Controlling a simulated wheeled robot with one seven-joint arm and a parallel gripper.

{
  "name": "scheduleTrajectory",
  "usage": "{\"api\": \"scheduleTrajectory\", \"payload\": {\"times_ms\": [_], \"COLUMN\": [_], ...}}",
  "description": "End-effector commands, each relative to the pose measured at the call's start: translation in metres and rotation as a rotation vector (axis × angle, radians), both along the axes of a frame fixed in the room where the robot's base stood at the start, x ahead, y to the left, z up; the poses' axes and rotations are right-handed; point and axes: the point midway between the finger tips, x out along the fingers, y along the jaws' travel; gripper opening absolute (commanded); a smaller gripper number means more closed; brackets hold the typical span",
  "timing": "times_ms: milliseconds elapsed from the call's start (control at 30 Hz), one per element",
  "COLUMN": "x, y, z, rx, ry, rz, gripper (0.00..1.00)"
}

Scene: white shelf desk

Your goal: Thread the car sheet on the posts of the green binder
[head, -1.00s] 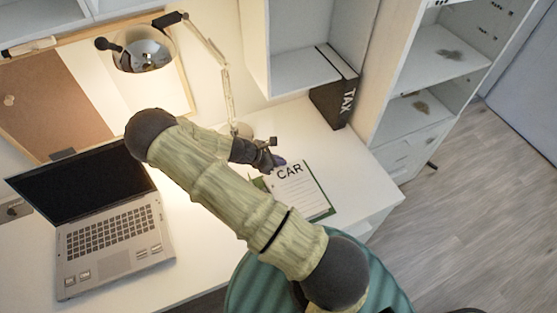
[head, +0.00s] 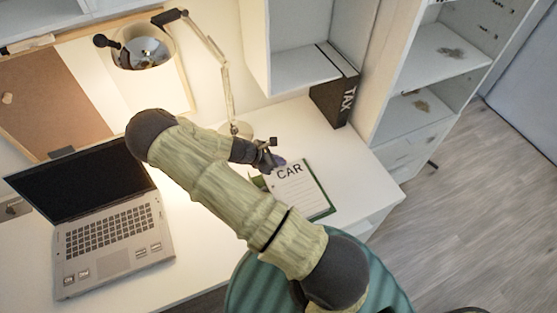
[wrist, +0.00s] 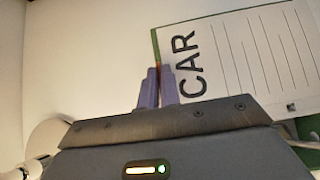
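The car sheet (head: 300,190) is a white lined page headed CAR. It lies over or just above the green binder (head: 331,211), whose green edges show around it. In the wrist view the sheet (wrist: 245,60) covers most of the binder (wrist: 305,127). My gripper (head: 275,162) is at the sheet's heading end. In the wrist view its two purple fingers (wrist: 158,88) are close together with the sheet's edge running between them, so it looks shut on the sheet. I cannot make out the binder's posts or whether the sheet touches them.
An open laptop (head: 115,238) stands on the left of the white desk (head: 190,215). A lamp (head: 228,105) stands behind my gripper. A black TAX binder (head: 335,100) stands at the back right. The desk's right edge is close to the green binder.

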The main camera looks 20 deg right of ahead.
Motion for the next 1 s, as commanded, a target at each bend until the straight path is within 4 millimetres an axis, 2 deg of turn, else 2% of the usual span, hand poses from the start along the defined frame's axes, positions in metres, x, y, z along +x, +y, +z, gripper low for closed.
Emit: {"api": "scheduleTrajectory", "payload": {"times_ms": [1000], "x": [-0.0001], "y": [-0.0001], "z": [-0.0103], "rx": [0.000], "ry": [0.001], "rz": [0.001], "gripper": [0.00]}}
